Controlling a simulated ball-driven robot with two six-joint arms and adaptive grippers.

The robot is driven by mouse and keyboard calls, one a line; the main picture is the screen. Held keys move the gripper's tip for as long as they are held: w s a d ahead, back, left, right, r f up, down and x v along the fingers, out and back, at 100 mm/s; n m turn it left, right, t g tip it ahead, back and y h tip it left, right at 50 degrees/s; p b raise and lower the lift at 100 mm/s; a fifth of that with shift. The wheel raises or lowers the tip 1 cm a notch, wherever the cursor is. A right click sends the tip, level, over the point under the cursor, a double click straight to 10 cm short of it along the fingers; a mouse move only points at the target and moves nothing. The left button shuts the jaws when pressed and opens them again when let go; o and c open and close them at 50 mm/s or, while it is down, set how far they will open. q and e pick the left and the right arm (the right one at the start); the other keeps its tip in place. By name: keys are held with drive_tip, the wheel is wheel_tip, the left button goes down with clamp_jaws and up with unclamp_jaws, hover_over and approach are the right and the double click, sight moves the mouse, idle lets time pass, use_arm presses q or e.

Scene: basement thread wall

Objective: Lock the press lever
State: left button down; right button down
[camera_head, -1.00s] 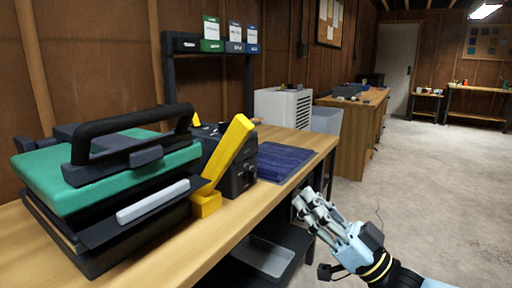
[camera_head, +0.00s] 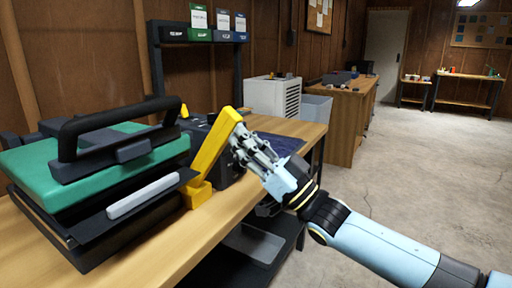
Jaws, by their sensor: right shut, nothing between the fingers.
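The press stands on the wooden bench at the left, with a green upper plate (camera_head: 30,162) and a black handle (camera_head: 120,122) over it. A yellow lever (camera_head: 212,148) rises tilted to the right from a yellow block (camera_head: 197,195) at the press's right front corner. My right gripper (camera_head: 240,146) is shut and empty. Its fingertips are close to the right side of the lever's upper part; I cannot tell whether they touch it. My left gripper is not in view.
A black box (camera_head: 228,170) stands behind the lever, and dark blue cloth (camera_head: 280,144) lies on the bench beyond my gripper. A grey tray (camera_head: 254,243) sits on the shelf below. Open concrete floor (camera_head: 420,170) lies to the right.

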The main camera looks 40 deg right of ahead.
sight(221, 131)
drive_tip(key=shift+w+r, duration=0.1)
idle(0.3)
drive_tip(key=w+r+g+p, duration=0.1)
drive_tip(key=p, duration=0.3)
drive_tip(key=w+a+r+g+h+p, duration=0.1)
drive_tip(key=w+r+p, duration=0.1)
drive_tip(key=p, duration=0.2)
drive_tip(key=w+a+r+g+p, duration=0.1)
drive_tip(key=w+r+p, duration=0.1)
drive_tip(key=p, duration=0.2)
drive_tip(key=shift+r+h, duration=0.25)
drive_tip(key=shift+h, duration=0.15)
drive_tip(key=w+a+r+g+p, duration=0.1)
drive_tip(key=w+a+g+p, duration=0.1)
drive_tip(key=w+p, duration=0.4)
drive_tip(key=a+p, duration=0.1)
drive_tip(key=p, duration=0.3)
drive_tip(key=shift+w+h, duration=0.25)
drive_tip(key=shift+h, duration=0.15)
drive_tip(key=shift+w+r, duration=0.15)
drive_tip(key=shift+w, duration=0.05)
drive_tip(key=shift+s+g, duration=0.1)
drive_tip(key=shift+g, duration=0.2)
